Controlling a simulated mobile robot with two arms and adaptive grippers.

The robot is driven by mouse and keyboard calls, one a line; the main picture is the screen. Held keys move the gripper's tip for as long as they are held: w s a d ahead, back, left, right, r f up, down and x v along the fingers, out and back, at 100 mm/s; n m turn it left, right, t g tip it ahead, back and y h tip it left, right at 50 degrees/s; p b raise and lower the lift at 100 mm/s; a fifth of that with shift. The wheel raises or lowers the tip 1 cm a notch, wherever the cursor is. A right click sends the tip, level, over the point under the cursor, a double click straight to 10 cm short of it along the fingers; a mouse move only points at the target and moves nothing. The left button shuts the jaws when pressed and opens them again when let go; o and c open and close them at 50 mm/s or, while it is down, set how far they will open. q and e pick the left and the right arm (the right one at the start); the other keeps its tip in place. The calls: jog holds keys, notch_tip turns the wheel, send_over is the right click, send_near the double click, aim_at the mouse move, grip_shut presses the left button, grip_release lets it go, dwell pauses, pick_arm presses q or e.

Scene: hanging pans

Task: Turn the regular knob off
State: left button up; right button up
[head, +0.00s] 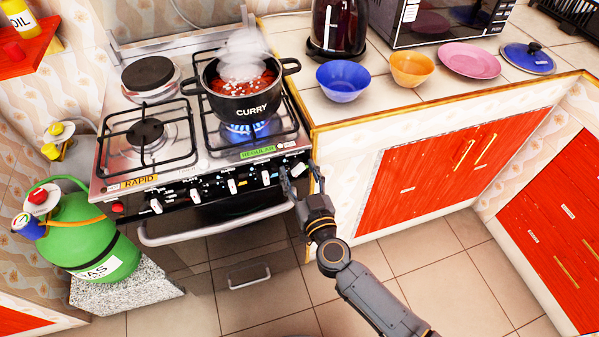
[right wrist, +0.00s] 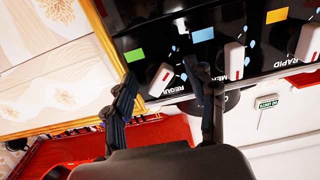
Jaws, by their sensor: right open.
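The regular knob (head: 298,169) is a white knob at the right end of the stove's black front panel, turned at a slant. In the right wrist view the knob (right wrist: 160,79) shows beside its partly hidden "REGUL…" lettering. My right gripper (head: 302,178) is open at this end of the panel, with a finger on either side of the knob. In the right wrist view the gripper (right wrist: 165,92) has the knob between its fingertips; contact cannot be told. A blue flame (head: 246,132) burns under the steaming black CURRY pot (head: 240,100). My left gripper is out of view.
More white knobs (head: 232,186) line the panel to the left, above the oven handle (head: 215,230). A counter edge (head: 312,135) is close on the right. A green gas cylinder (head: 85,235) stands at left. Floor (head: 430,260) in front is clear.

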jog(key=c, duration=1.1)
jog(key=shift+c, duration=0.2)
